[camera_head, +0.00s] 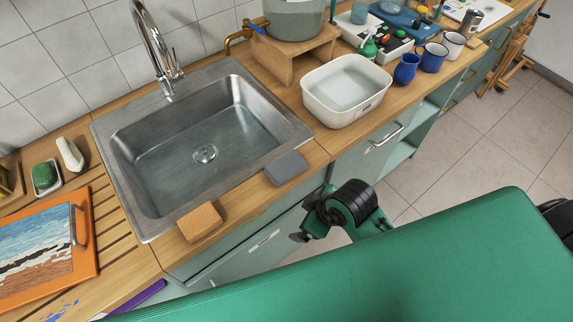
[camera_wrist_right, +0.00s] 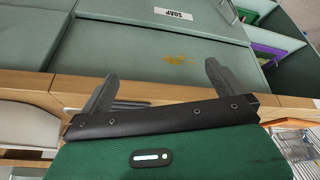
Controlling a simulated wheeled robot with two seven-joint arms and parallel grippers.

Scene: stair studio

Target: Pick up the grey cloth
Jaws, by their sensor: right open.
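The grey cloth (camera_head: 286,168) lies folded flat on the wooden counter's front strip, at the sink's right front corner. My right gripper (camera_head: 303,235) is in front of the counter, below and to the right of the cloth in the head view, apart from it. In the right wrist view the two fingers of my right gripper (camera_wrist_right: 160,85) are spread wide with nothing between them, facing the cabinet front. I cannot make out the cloth in the right wrist view. My left gripper is not in view.
The metal sink (camera_head: 128,208) is left of the cloth. A tan sponge (camera_head: 200,222) lies on the sink's front edge. A white basin (camera_head: 345,107) stands right of the cloth, with blue mugs (camera_head: 407,68) beyond. A green cabinet door (camera_wrist_right: 150,50) labelled SOAP faces my right wrist.

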